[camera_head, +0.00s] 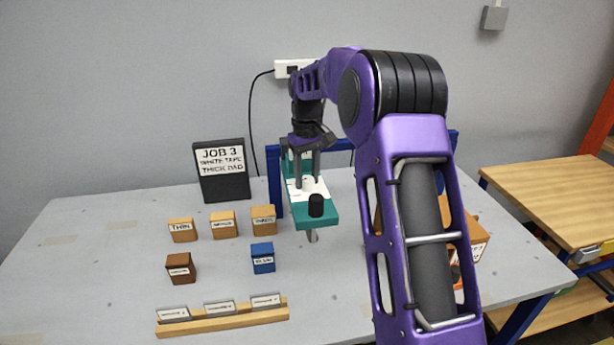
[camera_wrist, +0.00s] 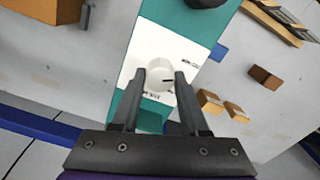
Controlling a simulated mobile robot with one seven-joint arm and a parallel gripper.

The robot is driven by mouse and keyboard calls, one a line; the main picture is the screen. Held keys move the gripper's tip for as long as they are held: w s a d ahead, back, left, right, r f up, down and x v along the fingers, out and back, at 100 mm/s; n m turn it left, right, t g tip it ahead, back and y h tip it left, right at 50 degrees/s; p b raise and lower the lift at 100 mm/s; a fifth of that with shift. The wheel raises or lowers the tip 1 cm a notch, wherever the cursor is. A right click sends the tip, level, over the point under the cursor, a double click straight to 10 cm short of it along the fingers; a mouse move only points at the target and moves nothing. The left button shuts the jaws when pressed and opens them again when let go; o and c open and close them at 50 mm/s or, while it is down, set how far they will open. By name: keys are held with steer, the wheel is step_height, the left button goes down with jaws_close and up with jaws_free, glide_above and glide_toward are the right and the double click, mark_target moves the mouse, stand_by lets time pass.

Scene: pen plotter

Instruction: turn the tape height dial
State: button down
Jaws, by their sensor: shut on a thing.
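The tape height dial (camera_wrist: 157,82) is a round white knob with a dark pointer line, on a white label plate (camera_wrist: 152,45) of the teal carriage (camera_head: 318,216). In the wrist view the pointer line lies toward the right; the small print around it is too blurred to read fully. My gripper (camera_wrist: 160,76) is shut on the dial, one dark finger on each side. In the head view my gripper (camera_head: 308,176) reaches down onto the carriage from above, and its fingers largely hide the dial there.
A black knob (camera_head: 316,205) sits at the carriage's near end. A blue frame (camera_head: 274,190) stands around it. A dark sign (camera_head: 222,172) reads JOB 3, white tape, thick pad. Several labelled blocks (camera_head: 223,225) and a wooden rack (camera_head: 222,318) stand left. My arm hides the table's right part.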

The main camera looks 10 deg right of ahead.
mark_target(306, 178)
stand_by(0.3)
steer(key=shift+c, duration=2.1)
jaws_free()
steer(key=shift+r, duration=0.15)
step_height(306, 178, up, 17)
steer(key=shift+r, duration=0.1)
